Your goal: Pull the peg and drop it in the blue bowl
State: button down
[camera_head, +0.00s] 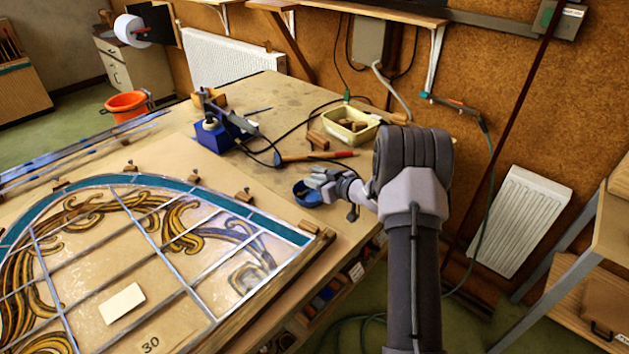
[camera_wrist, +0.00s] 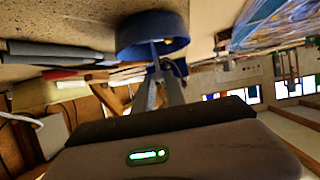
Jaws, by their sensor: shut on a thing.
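The blue bowl (camera_head: 305,196) stands on the bench near its right edge, just right of the leaded panel's corner. It also shows at the top of the wrist view (camera_wrist: 150,24), which sees the bench upside down. My gripper (camera_head: 312,181) is at the bowl, its fingertips over or by the rim; I cannot tell the exact height. In the wrist view its narrow fingers (camera_wrist: 155,62) are close together and reach up to the bowl. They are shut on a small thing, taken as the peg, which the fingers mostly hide. Similar wooden pegs (camera_head: 243,195) stand along the panel's edge.
The leaded panel (camera_head: 120,250) fills the bench's left and front. Behind the bowl lie a hammer (camera_head: 318,156), a cream tray (camera_head: 350,125) with wooden pieces, and a blue soldering stand (camera_head: 214,137) with a cable. The bench edge is close on the right.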

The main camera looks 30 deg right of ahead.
jog(key=shift+f+b, duration=0.55)
jog(key=shift+f, duration=0.3)
dwell(0.4)
jog(key=c, duration=1.3)
grip_release()
